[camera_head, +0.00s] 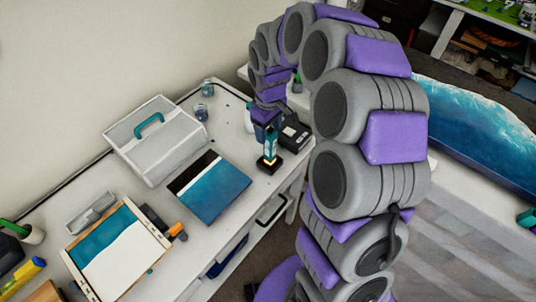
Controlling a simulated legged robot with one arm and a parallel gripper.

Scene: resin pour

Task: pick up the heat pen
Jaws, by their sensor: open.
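My gripper (268,131) hangs at the end of my arm, close over the front edge of the white table, and its fingers are small and hard to make out. Directly below it is a slim upright teal-and-yellow thing with a dark base (269,164). I cannot tell whether this is the heat pen, or whether the gripper touches it. A dark tool with an orange end (177,231) lies beside the framed teal-and-white panel (118,257); I cannot tell whether that is the heat pen either.
A white caddy with a teal handle (150,125) and a black-and-blue panel (211,187) are left of my gripper. A dark boxy device (295,131) stands close on its right. Small jars (206,88) stand at the back. A yellow marker (22,275) lies at lower left.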

